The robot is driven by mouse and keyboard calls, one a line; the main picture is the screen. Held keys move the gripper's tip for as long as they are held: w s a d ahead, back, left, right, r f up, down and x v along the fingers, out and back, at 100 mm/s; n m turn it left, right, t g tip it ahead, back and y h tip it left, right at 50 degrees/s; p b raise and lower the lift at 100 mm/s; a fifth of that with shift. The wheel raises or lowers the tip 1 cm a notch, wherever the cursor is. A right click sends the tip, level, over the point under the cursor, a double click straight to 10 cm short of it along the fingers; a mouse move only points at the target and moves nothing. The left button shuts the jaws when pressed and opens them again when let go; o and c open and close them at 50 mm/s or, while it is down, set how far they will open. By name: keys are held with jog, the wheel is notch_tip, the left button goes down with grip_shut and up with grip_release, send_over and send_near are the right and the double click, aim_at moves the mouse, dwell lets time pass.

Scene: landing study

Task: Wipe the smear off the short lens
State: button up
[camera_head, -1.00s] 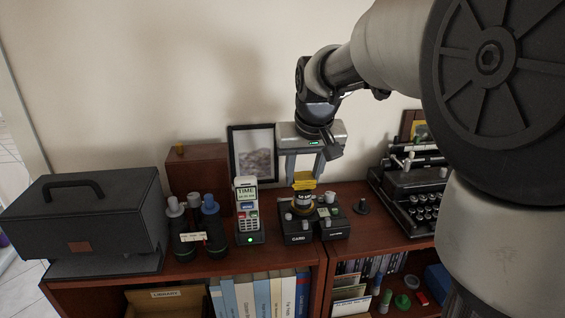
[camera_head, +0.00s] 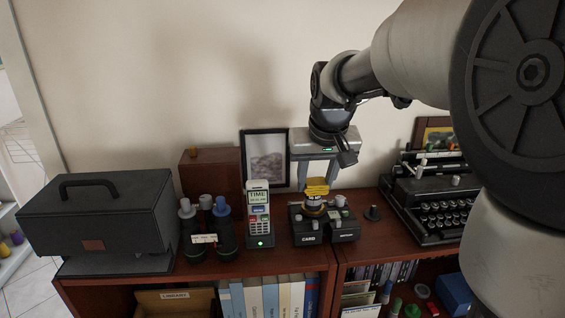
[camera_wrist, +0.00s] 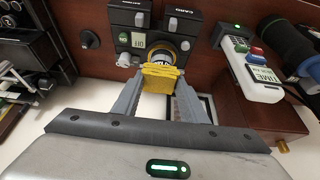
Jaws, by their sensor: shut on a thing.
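My gripper (camera_head: 317,182) points down over the black box on the shelf top, shut on a folded yellow cloth (camera_head: 317,188). The cloth also shows between the fingers in the wrist view (camera_wrist: 160,78). I cannot make out a smear.
A black case (camera_head: 95,215) is further left. A dark knob (camera_head: 372,213) and typewriter (camera_head: 435,205) are right. A picture frame (camera_head: 265,160) stands behind.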

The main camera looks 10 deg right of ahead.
aim_at(314, 180)
jog(key=shift+w+f, duration=0.25)
jog(key=shift+f, duration=0.05)
grip_shut()
jog(key=shift+f, duration=0.1)
jog(key=shift+s+b, duration=0.3)
jog(key=shift+s, duration=0.7)
jog(key=shift+s+r, duration=0.2)
jog(key=shift+w+r+p, duration=0.2)
jog(key=shift+w+p, duration=0.5)
jog(key=shift+w, duration=0.7)
jog(key=shift+r, duration=0.1)
notch_tip(314, 180, up, 7)
jog(key=p, duration=0.5)
